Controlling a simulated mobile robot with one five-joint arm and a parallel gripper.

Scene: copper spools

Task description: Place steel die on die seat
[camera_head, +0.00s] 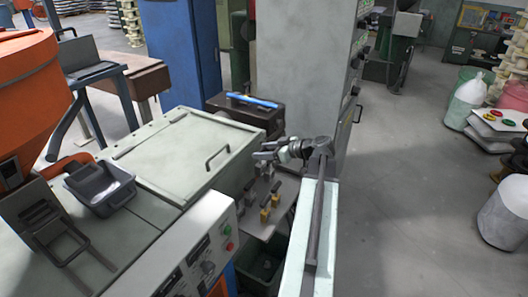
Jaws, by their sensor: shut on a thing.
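My gripper (264,155) is at the end of my arm, right of the picture's middle, with its fingers pointing left. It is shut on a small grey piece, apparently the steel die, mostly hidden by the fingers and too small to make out. The gripper is above a small grey shelf with several little upright fittings, some with yellow parts (265,213). The die seat seems to be among these fittings, but I cannot tell which one it is. The gripper looks apart from them.
A pale green machine lid (182,150) with a handle lies left of the gripper. A grey bin (101,190) sits on the machine at left. A dark case with a blue bar (252,100) and a tall grey cabinet (300,75) stand behind. Open floor (400,210) lies right.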

